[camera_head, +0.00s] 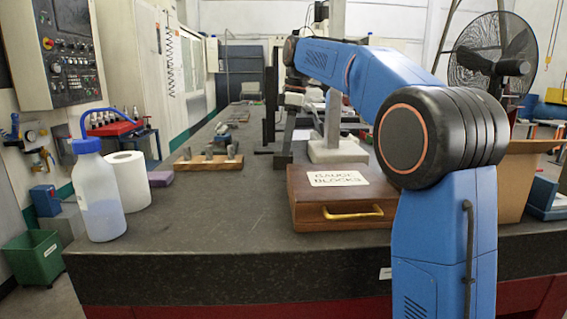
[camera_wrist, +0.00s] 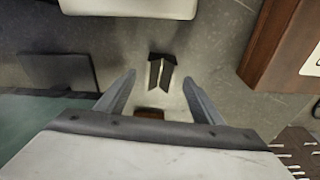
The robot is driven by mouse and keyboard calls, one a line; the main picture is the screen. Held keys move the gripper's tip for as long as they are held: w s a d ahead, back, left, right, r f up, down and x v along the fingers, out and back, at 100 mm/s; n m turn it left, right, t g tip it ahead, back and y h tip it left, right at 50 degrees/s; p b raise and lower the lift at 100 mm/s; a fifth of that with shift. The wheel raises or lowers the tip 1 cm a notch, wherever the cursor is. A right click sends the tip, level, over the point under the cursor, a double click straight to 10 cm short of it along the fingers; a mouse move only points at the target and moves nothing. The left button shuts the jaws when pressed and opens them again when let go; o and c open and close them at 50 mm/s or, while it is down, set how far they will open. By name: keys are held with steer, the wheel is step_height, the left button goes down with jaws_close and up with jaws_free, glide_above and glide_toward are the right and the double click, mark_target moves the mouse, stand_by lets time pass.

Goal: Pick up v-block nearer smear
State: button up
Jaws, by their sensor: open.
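A small dark v-block (camera_wrist: 161,73) with a notched, two-sided shape lies on the grey stone surface in the wrist view. It sits ahead of my gripper (camera_wrist: 159,79), roughly midway between the two fingertips. The fingers are spread wide and hold nothing, and no contact with the block shows. I cannot make out a clear smear in either view. In the head view, I cannot pick out this v-block or my gripper with certainty.
A wooden gauge block box (camera_head: 340,211) stands on the bench (camera_head: 220,225); its edge shows at right in the wrist view (camera_wrist: 262,50). A pale base (camera_head: 338,151) stands behind it. A bottle (camera_head: 98,200) and paper roll (camera_head: 130,181) stand left.

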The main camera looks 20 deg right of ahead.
mark_target(283, 160)
steer(key=shift+w+a+f, duration=0.1)
steer(key=shift+a+f, duration=0.15)
steer(key=shift+f, duration=0.9)
steer(key=shift+a+f, duration=0.25)
steer(key=shift+f, duration=0.85)
jaws_close()
